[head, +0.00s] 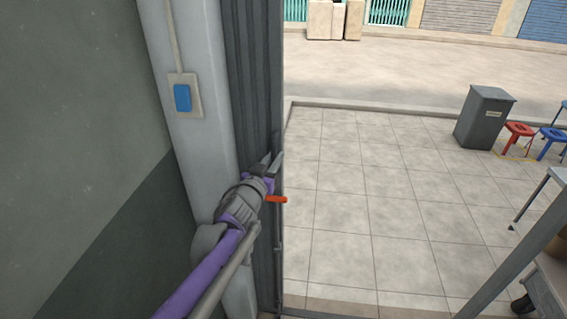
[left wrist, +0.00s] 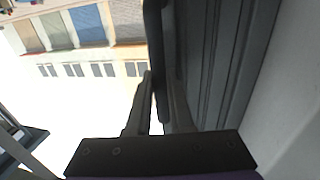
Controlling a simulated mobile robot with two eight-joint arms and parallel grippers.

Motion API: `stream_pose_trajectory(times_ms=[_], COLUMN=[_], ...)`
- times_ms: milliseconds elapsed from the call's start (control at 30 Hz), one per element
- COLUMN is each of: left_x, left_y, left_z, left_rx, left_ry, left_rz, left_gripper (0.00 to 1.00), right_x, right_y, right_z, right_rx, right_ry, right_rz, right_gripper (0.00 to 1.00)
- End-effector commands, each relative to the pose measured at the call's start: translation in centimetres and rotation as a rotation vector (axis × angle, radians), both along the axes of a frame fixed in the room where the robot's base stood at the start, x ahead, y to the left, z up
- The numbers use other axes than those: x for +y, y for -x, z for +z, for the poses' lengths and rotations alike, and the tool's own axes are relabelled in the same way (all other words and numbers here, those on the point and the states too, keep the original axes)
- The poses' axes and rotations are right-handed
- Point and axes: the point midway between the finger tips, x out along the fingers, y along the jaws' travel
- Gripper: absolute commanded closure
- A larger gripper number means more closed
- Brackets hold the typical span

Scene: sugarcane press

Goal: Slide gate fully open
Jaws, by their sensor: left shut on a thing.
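The dark grey ribbed gate (head: 254,70) stands upright at the left of the opening, next to the pale pillar, in the head view. Its panels also fill the right side of the left wrist view (left wrist: 220,60). My left gripper (head: 272,166) is at the gate's free edge. In the left wrist view, its fingers (left wrist: 158,88) are shut on a dark upright bar (left wrist: 155,45) at that edge, the gate handle. An orange lever (head: 276,199) sticks out from the gate edge just below the gripper. My right gripper is not in view.
The pale pillar (head: 188,45) with a blue switch (head: 182,97) stands close left of my arm. The tiled floor (head: 350,190) right of the gate is clear. A grey bin (head: 483,118), red stool (head: 518,131) and blue stool (head: 553,137) stand farther right.

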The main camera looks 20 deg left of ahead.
Motion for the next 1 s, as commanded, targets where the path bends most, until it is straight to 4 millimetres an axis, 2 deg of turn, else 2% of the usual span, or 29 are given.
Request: stream_pose_trajectory(times_ms=[100,467,500,667,1000], left_x=[0.72,0.93,0.93,0.83,0.60], left_y=[0.17,0.20,0.19,0.18,0.48], left_z=[0.02,0.11,0.11,0.09,0.06], left_rx=[0.001,0.001,0.001,0.001,0.000], left_ry=[0.001,0.002,0.002,0.001,0.000], left_rz=[0.006,0.008,0.008,0.006,0.002], left_gripper=[1.00,1.00,0.79,0.50,0.50], right_x=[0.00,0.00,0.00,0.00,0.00], right_y=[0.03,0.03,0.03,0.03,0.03], right_z=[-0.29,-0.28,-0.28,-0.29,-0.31], right_rx=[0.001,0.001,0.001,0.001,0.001], right_ry=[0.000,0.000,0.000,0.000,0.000], right_rz=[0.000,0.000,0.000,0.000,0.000], right_gripper=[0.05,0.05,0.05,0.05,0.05])
